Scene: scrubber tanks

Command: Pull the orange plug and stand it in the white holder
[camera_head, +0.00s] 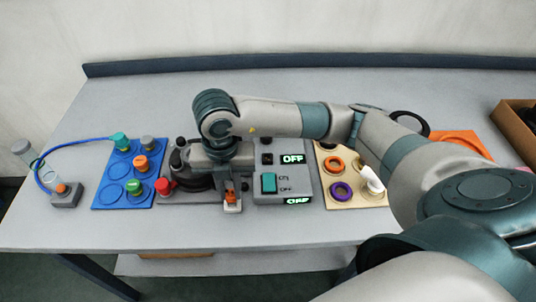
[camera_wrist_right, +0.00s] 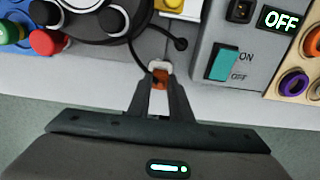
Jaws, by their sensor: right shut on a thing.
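My right gripper (camera_head: 231,199) points down at the front edge of the table, between the dark grey base and the grey switch box. In the wrist view its fingers (camera_wrist_right: 160,88) are shut on the orange plug (camera_wrist_right: 160,77). The plug also shows small in the head view (camera_head: 230,194). The white holder (camera_wrist_right: 159,66) is right at the plug; it also shows in the head view (camera_head: 232,208). The fingers hide part of both, so I cannot tell whether the plug is seated. A thin black cable runs to the plug. My left gripper is out of view.
The grey switch box (camera_head: 283,183) has a teal rocker and signs reading OFF. A blue board (camera_head: 103,197) with coloured knobs stands left, beside a blue cable (camera_head: 85,142). A beige board (camera_head: 340,202) with rings stands right. A brown box (camera_head: 513,128) is at far right.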

